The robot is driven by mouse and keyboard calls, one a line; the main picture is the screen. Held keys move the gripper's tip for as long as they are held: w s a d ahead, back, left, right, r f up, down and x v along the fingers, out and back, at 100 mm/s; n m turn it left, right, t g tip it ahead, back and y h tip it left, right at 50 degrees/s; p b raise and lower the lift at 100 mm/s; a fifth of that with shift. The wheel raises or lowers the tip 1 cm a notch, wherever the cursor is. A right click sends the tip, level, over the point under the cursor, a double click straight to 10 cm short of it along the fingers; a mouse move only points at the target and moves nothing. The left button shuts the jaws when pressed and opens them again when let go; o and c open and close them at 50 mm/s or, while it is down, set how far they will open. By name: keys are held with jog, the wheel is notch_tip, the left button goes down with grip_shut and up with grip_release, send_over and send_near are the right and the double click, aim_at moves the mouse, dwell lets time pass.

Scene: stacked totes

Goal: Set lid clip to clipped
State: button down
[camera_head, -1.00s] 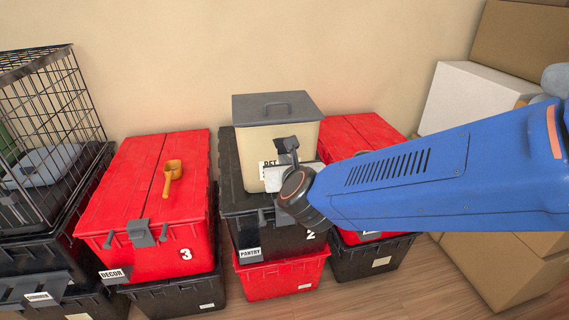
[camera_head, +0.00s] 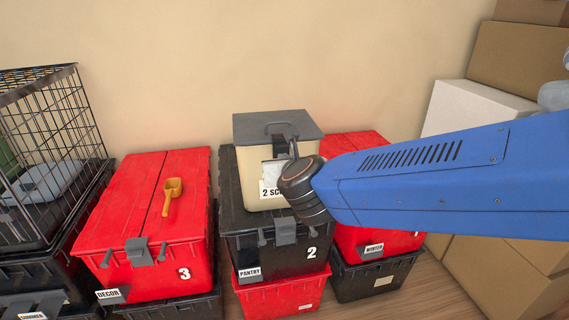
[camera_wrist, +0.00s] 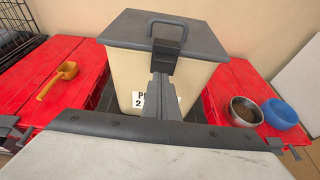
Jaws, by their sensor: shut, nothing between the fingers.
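The beige bin (camera_head: 257,165) with a grey lid (camera_head: 275,126) stands on the black tote numbered 2. Its dark lid clip (camera_wrist: 168,47) is at the middle of the lid's front edge in the wrist view; part of it also shows in the head view (camera_head: 280,146). My gripper (camera_wrist: 163,78) is shut and empty, with its fingertips in front of the clip's lower part, touching or very close. The fingers hide part of the clip and the bin's label, so whether the clip is fully down is unclear.
Red totes flank the black tote (camera_head: 262,245); the left one (camera_head: 120,240) carries an orange scoop (camera_head: 172,195). A bowl of kibble (camera_wrist: 245,111) and a blue bowl (camera_wrist: 280,115) sit on the right tote. A wire crate stands far left, cardboard boxes (camera_head: 515,60) at right.

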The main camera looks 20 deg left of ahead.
jog(key=shift+r, duration=0.15)
jog(key=shift+r, duration=0.7)
jog(key=shift+s+d, duration=0.1)
jog(key=shift+d, duration=0.05)
